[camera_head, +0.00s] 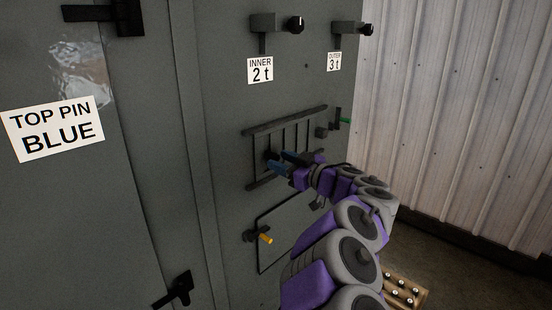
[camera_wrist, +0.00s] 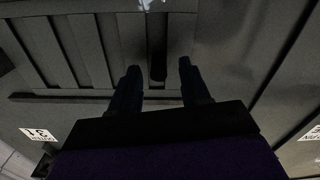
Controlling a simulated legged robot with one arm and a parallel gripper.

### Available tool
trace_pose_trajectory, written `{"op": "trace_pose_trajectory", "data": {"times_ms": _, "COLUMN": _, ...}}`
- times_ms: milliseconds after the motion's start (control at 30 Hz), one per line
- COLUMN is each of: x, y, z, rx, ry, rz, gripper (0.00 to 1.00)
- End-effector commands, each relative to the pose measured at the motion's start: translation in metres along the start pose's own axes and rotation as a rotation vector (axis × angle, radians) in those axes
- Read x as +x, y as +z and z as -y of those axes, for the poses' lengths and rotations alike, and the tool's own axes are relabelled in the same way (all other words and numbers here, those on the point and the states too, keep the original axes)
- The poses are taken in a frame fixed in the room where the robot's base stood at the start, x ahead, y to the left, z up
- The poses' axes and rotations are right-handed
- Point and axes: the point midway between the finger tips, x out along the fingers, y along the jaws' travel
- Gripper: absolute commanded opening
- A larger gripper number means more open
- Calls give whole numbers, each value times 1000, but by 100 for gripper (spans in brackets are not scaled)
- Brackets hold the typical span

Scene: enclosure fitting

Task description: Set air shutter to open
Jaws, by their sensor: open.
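The air shutter (camera_head: 288,128) appears to be the slatted panel between two dark rails on the grey enclosure; its slats also show in the wrist view (camera_wrist: 85,50). A dark upright bar (camera_wrist: 157,45), which looks like its handle, stands between my fingertips in the wrist view. My gripper (camera_head: 277,161) is at the left part of the shutter, over its lower half. In the wrist view my gripper (camera_wrist: 159,68) is open, with a finger on each side of the bar and visible gaps. The arm hides the shutter's lower right in the head view.
A small hatch with a yellow-tipped handle (camera_head: 265,238) is below the shutter. A green-tipped lever (camera_head: 344,121) is to its right. A crate (camera_head: 404,291) stands on the floor at lower right.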

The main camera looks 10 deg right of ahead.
Motion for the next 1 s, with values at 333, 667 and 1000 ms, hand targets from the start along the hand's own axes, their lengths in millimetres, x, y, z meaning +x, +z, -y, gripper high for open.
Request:
{"op": "trace_pose_trajectory", "data": {"times_ms": 333, "x": 25, "y": 0, "z": -4, "rx": 2, "ry": 0, "rz": -4, "gripper": 46}}
{"op": "trace_pose_trajectory", "data": {"times_ms": 667, "x": 28, "y": -1, "z": -2, "rx": 0, "ry": 1, "rz": -2, "gripper": 44}}
{"op": "trace_pose_trajectory", "data": {"times_ms": 1000, "x": 28, "y": 0, "z": -2, "rx": 0, "ry": 0, "rz": -2, "gripper": 11}}
